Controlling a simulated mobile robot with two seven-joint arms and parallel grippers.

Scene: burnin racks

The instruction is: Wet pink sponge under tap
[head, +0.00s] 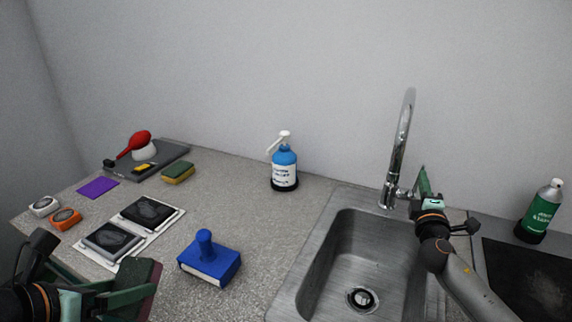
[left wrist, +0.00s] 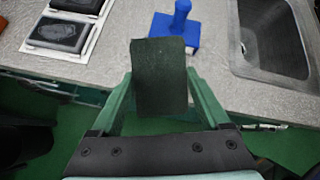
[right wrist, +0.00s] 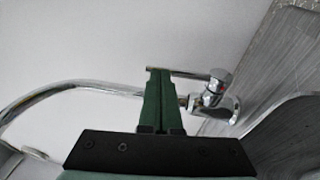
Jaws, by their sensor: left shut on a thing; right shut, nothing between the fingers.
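My left gripper (head: 128,294) is shut on a sponge (head: 145,282) at the lower left, in front of the counter. The sponge shows a dull reddish side in the head view and a dark green face in the left wrist view (left wrist: 160,75). My right gripper (head: 425,190) is shut and empty beside the chrome tap (head: 402,140). In the right wrist view its closed fingertips (right wrist: 158,75) are at the tap's lever (right wrist: 190,74); whether they touch it I cannot tell. No water stream shows below the spout. The sink (head: 340,255) looks empty around its drain.
A blue-handled block (head: 208,260) stands between the left gripper and the sink. A blue pump bottle (head: 285,168) and a yellow-green sponge (head: 178,173) stand behind. Dark pads on a white tray (head: 125,262) lie left. A green bottle (head: 541,210) stands right.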

